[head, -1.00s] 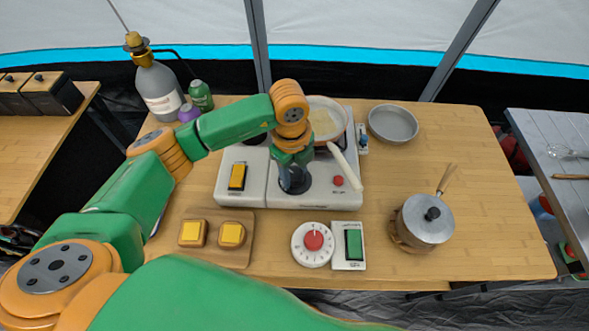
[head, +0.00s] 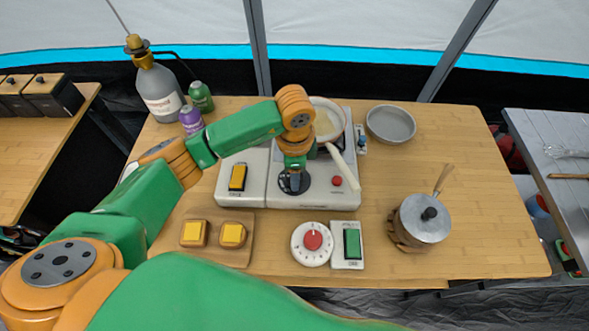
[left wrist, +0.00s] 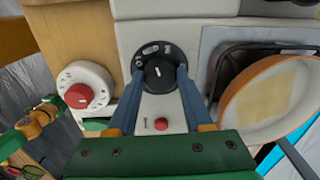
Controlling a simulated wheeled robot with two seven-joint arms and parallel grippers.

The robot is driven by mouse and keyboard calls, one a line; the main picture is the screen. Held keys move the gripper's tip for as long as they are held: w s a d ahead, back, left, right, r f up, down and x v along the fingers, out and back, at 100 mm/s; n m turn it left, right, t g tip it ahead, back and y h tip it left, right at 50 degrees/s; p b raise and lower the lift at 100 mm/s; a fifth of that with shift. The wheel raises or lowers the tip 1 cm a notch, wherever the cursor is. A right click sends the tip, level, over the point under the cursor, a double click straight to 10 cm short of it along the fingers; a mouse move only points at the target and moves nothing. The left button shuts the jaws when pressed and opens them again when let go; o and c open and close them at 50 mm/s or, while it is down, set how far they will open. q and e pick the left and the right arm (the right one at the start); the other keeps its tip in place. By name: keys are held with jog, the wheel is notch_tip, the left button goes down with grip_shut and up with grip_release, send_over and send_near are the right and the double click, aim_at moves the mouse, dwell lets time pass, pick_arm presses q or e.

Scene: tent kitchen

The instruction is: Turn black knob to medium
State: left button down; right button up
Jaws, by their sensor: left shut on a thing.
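The black knob (left wrist: 159,73) sits on the front face of the white stove (head: 335,185). In the left wrist view it has white markings around its dark dial, too small to read surely. My left gripper (left wrist: 158,80) is shut on the knob, with one blue finger on each side of it. In the head view my left gripper (head: 294,181) is at the stove front and covers most of the knob. The knob's pointer setting is not clear. My right gripper does not show in either view.
A pan with a white handle (head: 342,165) stands on the stove, close right of my gripper. A red button (head: 337,181) is beside the knob. A red-knobbed timer (head: 313,239) and a green switch (head: 352,243) lie in front. A lidded pot (head: 425,218) stands right.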

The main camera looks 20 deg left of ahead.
pick_arm(q)
jog(key=shift+n, duration=0.5)
jog(key=shift+c, duration=1.6)
grip_release()
notch_tip(320, 180, up, 7)
jog(key=shift+s+d+r, duration=0.1)
jog(key=shift+s, duration=0.05)
